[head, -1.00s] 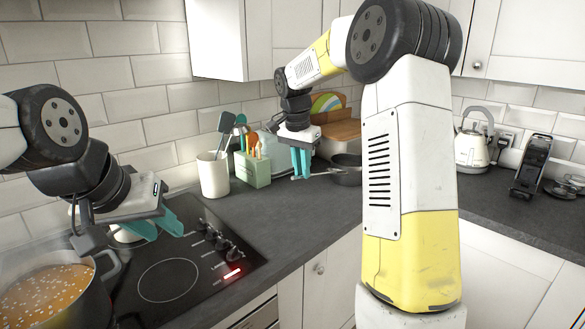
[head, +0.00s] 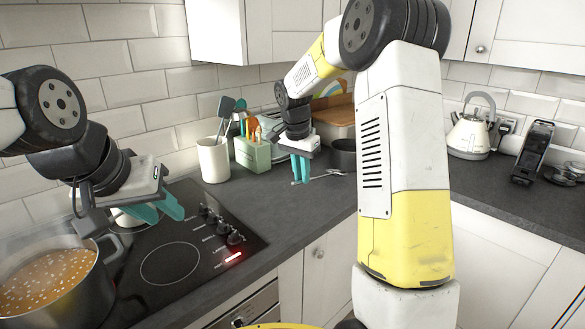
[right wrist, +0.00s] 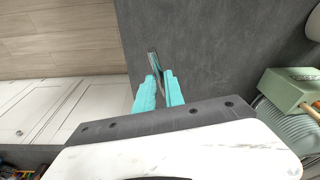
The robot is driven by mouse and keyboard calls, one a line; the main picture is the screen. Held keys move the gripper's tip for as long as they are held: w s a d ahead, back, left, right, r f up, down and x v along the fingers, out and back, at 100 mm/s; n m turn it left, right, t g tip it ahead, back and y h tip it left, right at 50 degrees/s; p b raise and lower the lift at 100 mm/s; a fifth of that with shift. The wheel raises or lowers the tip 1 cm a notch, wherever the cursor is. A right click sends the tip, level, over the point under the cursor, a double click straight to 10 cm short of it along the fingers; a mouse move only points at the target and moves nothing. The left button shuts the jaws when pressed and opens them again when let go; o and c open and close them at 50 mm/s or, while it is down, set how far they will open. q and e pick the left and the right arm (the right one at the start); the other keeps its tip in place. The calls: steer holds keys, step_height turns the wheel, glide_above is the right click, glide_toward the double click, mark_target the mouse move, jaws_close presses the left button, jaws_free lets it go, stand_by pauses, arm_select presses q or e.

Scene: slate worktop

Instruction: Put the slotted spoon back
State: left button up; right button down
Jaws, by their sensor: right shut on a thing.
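My right gripper (head: 302,180) is low over the worktop, in front of the green block. It is shut on a slender metallic utensil, which I take to be the slotted spoon (head: 329,172). The spoon also shows at the teal fingertips in the right wrist view (right wrist: 152,60). Its slots are too small to make out, and the fingers hide part of it. A white crock (head: 213,163) with a grey spatula stands left of this gripper. My left gripper (head: 160,212) is open and empty above the hob, beside the pot.
A steaming pot of orange soup (head: 50,285) stands on the black hob (head: 195,245), whose red display is lit. The green block (head: 253,154) holds several handles. A dark pan (head: 343,152) stands behind the right gripper. A white kettle (head: 470,135) stands far right. Front worktop is clear.

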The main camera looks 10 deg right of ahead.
steer(key=shift+f, duration=0.15)
steer(key=c, duration=1.3)
jaws_free()
steer(key=shift+c, duration=0.5)
steer(key=shift+r, duration=4.05)
